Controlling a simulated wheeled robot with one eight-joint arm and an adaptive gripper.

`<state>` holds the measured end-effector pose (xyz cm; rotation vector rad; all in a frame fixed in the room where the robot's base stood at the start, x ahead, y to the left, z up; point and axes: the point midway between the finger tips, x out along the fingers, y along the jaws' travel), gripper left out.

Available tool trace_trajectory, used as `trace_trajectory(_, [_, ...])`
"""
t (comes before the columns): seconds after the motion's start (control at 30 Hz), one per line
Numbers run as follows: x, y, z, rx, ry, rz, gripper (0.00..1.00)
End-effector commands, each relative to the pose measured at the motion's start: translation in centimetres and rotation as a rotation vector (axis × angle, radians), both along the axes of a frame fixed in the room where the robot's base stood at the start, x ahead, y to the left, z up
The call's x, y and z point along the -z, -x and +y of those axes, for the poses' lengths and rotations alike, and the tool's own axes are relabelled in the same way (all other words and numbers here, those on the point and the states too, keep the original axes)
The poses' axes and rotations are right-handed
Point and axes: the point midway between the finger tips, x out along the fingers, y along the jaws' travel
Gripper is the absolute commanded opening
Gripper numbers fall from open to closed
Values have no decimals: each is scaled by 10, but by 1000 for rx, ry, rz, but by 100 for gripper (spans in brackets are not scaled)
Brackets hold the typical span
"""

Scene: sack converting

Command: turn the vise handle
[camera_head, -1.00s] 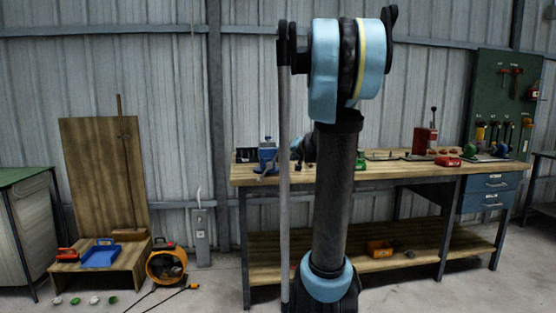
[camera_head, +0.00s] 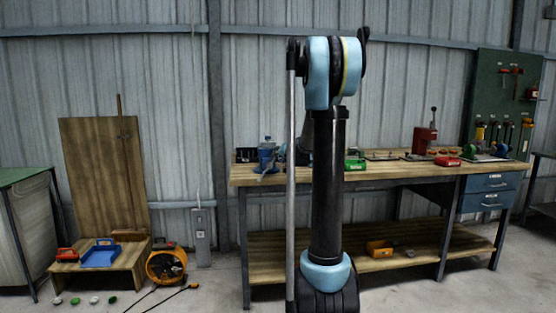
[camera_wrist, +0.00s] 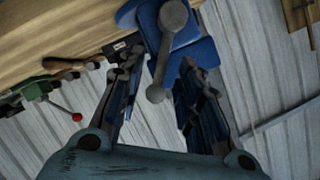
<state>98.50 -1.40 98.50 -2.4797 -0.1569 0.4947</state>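The blue vise (camera_head: 266,155) stands at the left end of the workbench top. In the wrist view the vise body (camera_wrist: 205,52) is at the top centre. Its grey handle (camera_wrist: 162,62), a bar with a round knob at each end, runs nearly upright in front of it. My gripper (camera_wrist: 158,74) is open, with one finger on each side of the lower part of the handle in the picture. I cannot tell whether the handle is within finger depth, and no contact shows. In the head view my arm hides the gripper.
The workbench (camera_head: 400,171) carries a green bin (camera_head: 355,164), a red bin (camera_head: 447,161) and a red press (camera_head: 424,138). An orange bin (camera_head: 379,249) sits on its lower shelf. A red-tipped lever (camera_wrist: 76,116) shows at left in the wrist view.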

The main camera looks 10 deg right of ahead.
Motion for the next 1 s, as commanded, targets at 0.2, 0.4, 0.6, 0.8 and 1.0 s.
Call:
trace_trajectory(0.2, [4, -12, 3, 0, 0, 0, 32])
trace_trajectory(0.4, [5, -14, 4, 0, 0, 0, 32])
trace_trajectory(0.6, [5, -14, 4, 0, 0, 0, 19])
trace_trajectory(0.8, [5, -14, 3, 0, 0, 0, 0])
trace_trajectory(1.0, [5, -14, 0, 3, -3, 0, 0])
